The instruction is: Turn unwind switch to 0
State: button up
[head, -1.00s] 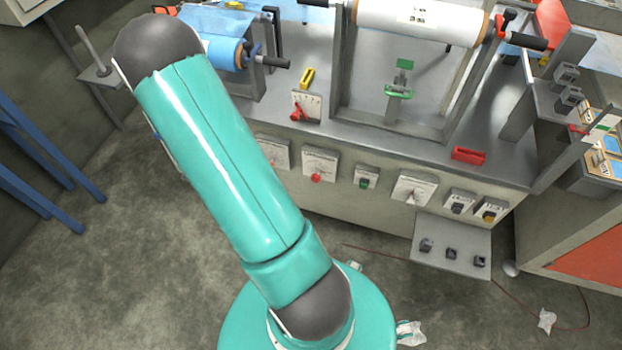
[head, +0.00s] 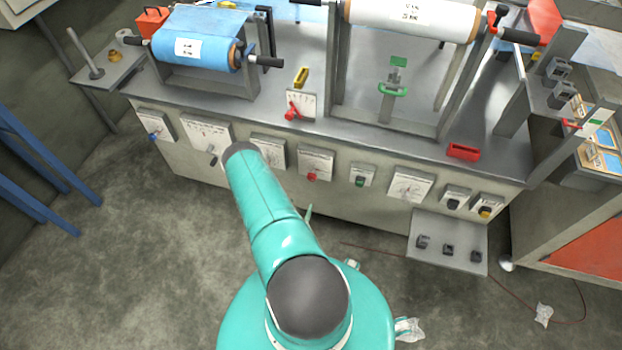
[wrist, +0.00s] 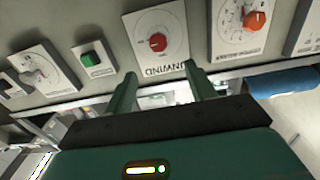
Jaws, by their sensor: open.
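The unwind switch is a red knob on a white dial plate lettered UNWIND, which appears upside down in the wrist view (wrist: 158,42). In the head view the matching red knob (head: 312,176) sits low on its plate on the bench front. The knob's pointer setting is too small to read. My gripper (wrist: 161,72) is open and empty, its two green fingers apart on either side of the plate's lettered edge in the picture. The red knob shows beyond the fingertips, not between them. In the head view my arm hides most of the gripper.
Beside the unwind plate are an orange knob (wrist: 257,21) and a green button (wrist: 92,59). The bench front holds several other dials and switches. A shelf with black switches (head: 449,232) juts out at right. Blue (head: 195,35) and white (head: 410,18) film rolls stand above.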

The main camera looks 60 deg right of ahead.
aim_at(311, 179)
jog(key=d, duration=0.4)
jog(key=w+d, duration=0.1)
jog(key=d, duration=0.4)
jog(key=w+d, duration=0.1)
jog(key=d, duration=0.3)
jog(key=shift+d, duration=0.3)
jog(key=shift+c, duration=0.3)
jog(key=shift+s, duration=0.1)
jog(key=c, duration=0.9)
